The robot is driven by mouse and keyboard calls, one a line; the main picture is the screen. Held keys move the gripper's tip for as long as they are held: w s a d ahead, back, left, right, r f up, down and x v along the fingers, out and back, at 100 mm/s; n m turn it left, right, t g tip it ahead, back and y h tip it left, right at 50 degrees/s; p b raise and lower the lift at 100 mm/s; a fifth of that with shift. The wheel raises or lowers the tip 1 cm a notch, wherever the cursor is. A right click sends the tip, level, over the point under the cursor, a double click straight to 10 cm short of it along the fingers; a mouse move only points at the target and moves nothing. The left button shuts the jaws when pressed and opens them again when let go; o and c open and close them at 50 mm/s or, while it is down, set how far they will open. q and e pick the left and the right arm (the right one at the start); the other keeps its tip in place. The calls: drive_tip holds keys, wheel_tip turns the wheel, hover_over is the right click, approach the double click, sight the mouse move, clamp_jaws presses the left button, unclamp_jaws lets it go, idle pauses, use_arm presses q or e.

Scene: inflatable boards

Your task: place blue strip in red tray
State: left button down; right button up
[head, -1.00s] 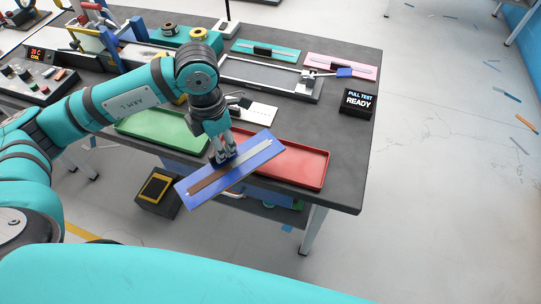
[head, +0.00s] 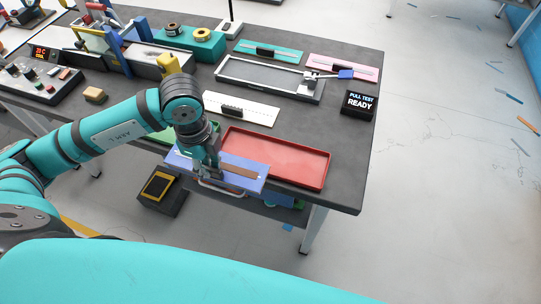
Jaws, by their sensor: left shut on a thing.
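The blue strip (head: 181,161) is a flat blue board with a brown and grey band along its middle. My left gripper (head: 211,174) is shut on it near its middle. The strip is at the table's front edge, overlapping the front left of the red tray (head: 290,177) in the head view. I cannot tell its exact height. The red tray is a shallow rectangle with a raised rim, and its visible floor is empty. My right gripper is not in view.
A green tray (head: 166,137) lies left of the red one, mostly hidden by my arm. A white strip (head: 258,115) with a black handle lies behind the red tray. A metal fixture (head: 262,88) and a black "PULL TEST READY" display (head: 359,104) stand farther back.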

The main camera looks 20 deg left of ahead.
use_arm(q)
drive_tip(key=w+d+p, duration=0.1)
drive_tip(key=w+d, duration=0.2)
drive_tip(key=d, duration=0.1)
drive_tip(key=w+d+p, duration=0.1)
drive_tip(key=w+d, duration=0.2)
drive_tip(key=d, duration=0.1)
drive_tip(key=w+d+f+p, duration=0.1)
drive_tip(key=w+d, duration=0.2)
drive_tip(key=shift+d+f+p, duration=0.1)
drive_tip(key=shift+d+p, duration=0.25)
drive_tip(key=shift+d, duration=0.05)
wheel_tip(320, 180, down, 3)
drive_tip(key=shift+r+p, duration=0.2)
drive_tip(key=shift+p, duration=0.35)
drive_tip(key=shift+f, duration=0.4)
drive_tip(key=shift+w+f, duration=0.1)
drive_tip(key=shift+f, duration=0.15)
drive_tip(key=c, duration=1.3)
unclamp_jaws()
